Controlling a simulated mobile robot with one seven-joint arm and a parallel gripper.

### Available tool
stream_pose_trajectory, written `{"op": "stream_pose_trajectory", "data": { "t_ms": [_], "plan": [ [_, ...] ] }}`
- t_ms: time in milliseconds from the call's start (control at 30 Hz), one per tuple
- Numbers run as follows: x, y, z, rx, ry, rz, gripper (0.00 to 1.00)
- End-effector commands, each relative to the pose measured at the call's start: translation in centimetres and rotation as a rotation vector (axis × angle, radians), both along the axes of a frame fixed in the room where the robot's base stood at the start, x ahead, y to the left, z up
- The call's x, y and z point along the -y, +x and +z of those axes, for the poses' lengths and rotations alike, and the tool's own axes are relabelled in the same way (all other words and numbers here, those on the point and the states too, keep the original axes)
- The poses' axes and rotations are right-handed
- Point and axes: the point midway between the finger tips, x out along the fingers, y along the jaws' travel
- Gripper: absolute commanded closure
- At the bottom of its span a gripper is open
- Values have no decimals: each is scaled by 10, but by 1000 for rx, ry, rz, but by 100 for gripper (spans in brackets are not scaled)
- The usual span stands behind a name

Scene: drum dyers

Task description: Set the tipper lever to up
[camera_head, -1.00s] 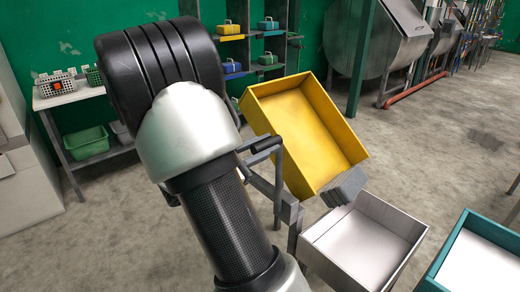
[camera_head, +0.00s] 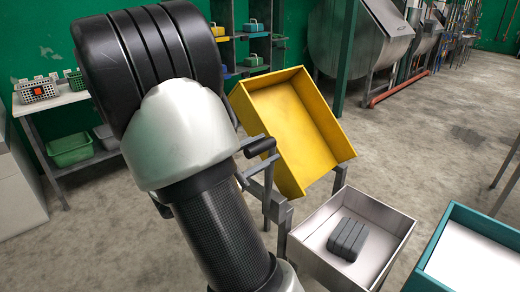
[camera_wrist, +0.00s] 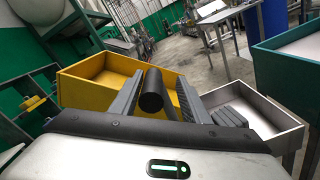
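The tipper is a yellow tray (camera_head: 300,125) on a grey stand. It is tilted, with its low end towards a metal bin. Its lever has a black handle (camera_head: 260,146) at the tray's left, beside my arm. In the wrist view the black lever handle (camera_wrist: 152,92) stands end-on between my gripper's (camera_wrist: 155,98) two ridged grey fingers. The fingers are apart, with a gap visible on the right of the handle.
A grey ribbed block (camera_head: 347,239) lies in the metal bin (camera_head: 385,262) below the tray. A teal bin (camera_head: 440,250) stands to its right. A shelf with baskets (camera_head: 75,100) is at the left. Large metal drums (camera_head: 360,40) stand at the back. Open floor lies behind the bins.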

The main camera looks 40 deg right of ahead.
Motion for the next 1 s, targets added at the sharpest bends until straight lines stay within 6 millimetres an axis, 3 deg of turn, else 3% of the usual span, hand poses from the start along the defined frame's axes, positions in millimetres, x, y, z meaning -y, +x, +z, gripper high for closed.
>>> {"op": "stream_pose_trajectory", "data": {
  "t_ms": [267, 433, 1000],
  "plan": [
    [-2, 2, 1, 2, -1, 5, 58],
    [-19, 2, 2, 3, -1, 9, 58],
    [-148, -9, 2, 1, -1, 7, 58]
  ]
}}
